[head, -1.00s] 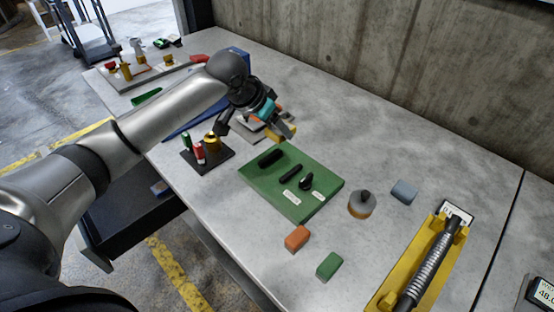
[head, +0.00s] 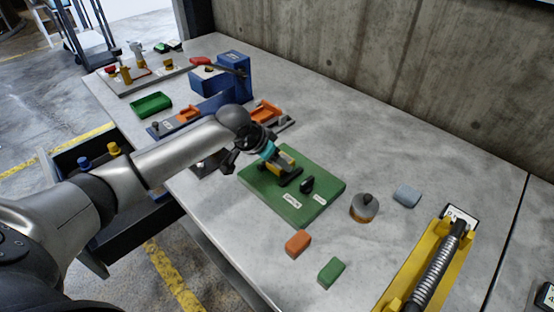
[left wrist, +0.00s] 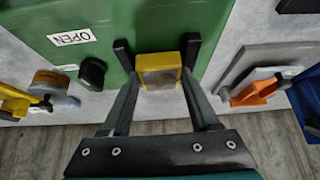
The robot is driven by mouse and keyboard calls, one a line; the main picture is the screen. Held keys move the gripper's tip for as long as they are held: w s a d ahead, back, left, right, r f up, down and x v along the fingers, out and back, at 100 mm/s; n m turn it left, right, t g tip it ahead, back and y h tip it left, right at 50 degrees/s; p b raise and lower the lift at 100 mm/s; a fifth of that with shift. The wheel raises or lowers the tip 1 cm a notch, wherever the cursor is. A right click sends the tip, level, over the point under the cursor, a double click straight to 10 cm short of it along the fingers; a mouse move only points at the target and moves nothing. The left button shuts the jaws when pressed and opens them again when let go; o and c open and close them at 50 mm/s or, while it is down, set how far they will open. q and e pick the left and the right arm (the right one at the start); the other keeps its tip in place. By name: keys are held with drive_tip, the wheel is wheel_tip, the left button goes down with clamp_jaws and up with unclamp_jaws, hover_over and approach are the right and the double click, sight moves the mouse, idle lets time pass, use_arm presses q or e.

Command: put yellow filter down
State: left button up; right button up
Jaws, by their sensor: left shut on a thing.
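The yellow filter (head: 291,157) is a small block with a grey face. My left gripper (head: 282,168) is shut on it, and the filter shows between the two fingers in the left wrist view (left wrist: 158,68). The gripper is over the left part of the green board (head: 318,212), which has white labels and a black knob (head: 307,184). The green board fills the upper left of the left wrist view (left wrist: 75,20). I cannot tell whether the filter touches the board. The gripper hides part of the board. My right gripper is not in view.
An orange block (head: 298,242), a green block (head: 332,271), a round grey and orange part (head: 364,207) and a blue-grey block (head: 407,195) lie right of the board. A yellow fixture with a spring (head: 425,262) stands farther right. A blue press (head: 222,78) stands behind my arm.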

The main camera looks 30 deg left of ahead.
use_arm(q)
drive_tip(key=shift+f, duration=0.25)
drive_tip(key=shift+s+f, duration=0.2)
drive_tip(key=shift+f, duration=0.15)
drive_tip(key=o, duration=1.3)
drive_tip(key=shift+s+f, duration=0.1)
drive_tip(key=shift+f, duration=0.1)
drive_tip(key=shift+o, duration=0.7)
drive_tip(key=shift+r, duration=0.5)
drive_tip(key=p+v, duration=0.2)
drive_tip(key=v, duration=1)
drive_tip(key=shift+w+r, duration=0.25)
drive_tip(key=shift+r, duration=0.05)
